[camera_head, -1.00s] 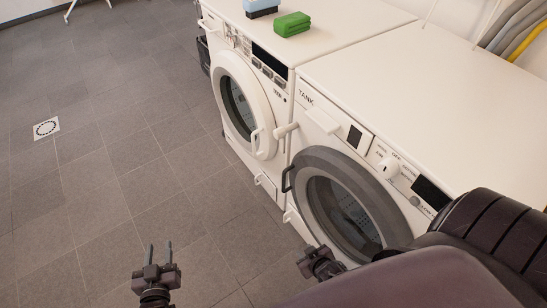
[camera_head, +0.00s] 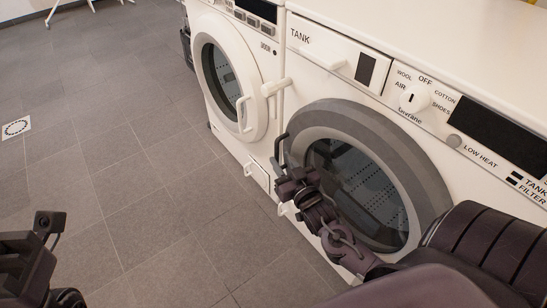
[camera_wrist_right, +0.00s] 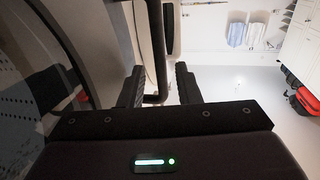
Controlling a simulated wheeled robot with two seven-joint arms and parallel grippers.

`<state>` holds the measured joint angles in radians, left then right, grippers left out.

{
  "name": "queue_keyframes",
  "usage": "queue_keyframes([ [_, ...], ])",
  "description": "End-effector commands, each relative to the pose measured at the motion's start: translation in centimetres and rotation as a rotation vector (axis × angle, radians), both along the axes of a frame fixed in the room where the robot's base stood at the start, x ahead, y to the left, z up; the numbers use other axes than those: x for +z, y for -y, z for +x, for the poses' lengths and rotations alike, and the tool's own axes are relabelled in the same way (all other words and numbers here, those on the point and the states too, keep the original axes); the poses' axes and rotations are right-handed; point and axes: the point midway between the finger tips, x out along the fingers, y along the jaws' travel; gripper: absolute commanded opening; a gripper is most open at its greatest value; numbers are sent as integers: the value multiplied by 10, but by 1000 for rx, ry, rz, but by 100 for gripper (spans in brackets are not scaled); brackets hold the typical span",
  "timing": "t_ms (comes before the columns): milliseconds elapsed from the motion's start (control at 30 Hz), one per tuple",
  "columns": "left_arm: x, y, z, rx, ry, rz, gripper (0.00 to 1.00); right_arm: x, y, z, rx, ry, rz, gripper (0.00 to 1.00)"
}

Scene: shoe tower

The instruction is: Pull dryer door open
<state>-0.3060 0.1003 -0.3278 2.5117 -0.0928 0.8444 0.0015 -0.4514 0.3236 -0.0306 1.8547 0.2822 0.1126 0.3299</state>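The dryer (camera_head: 385,107) is the white machine on the right, with a dial marked wool, cotton and shoes. Its round door (camera_head: 415,170) has a grey ring and dark glass and looks shut. The dark bar handle (camera_head: 280,145) is at the door's left edge; it runs upright in the right wrist view (camera_wrist_right: 157,45). My right gripper (camera_head: 283,168) is at the handle's lower part. In the right wrist view the open fingers (camera_wrist_right: 160,85) stand either side of the bar, with gaps visible. My left gripper (camera_head: 45,225) is partly in view at bottom left, away from the machines; its opening is unclear.
A white washer (camera_head: 271,62) with a round white door (camera_head: 260,90) and handle stands left of the dryer. Tiled floor (camera_head: 110,150) in front is clear, with a drain plate (camera_head: 16,128). Shelving and a red item (camera_wrist_right: 305,105) appear in the wrist view.

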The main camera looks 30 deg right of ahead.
Motion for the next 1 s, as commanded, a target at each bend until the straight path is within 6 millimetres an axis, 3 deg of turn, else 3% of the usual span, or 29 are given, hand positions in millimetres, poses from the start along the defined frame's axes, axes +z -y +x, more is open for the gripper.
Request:
queue_keyframes([
  [200, -7, 0, 0, 2, 15, 1, 36, -2, 4, 30, 0, 1, -1, 30],
  [567, -6, 0, -1, 1, 21, 2, 36, -1, 4, 38, 0, -2, 0, 30],
  [833, -6, 0, 0, 1, 21, 2, 36, -1, 4, 38, 0, -2, 0, 0],
  [1000, -6, 1, 0, 1, 19, 2, 36, -1, 4, 38, 0, -2, 0, 0],
])
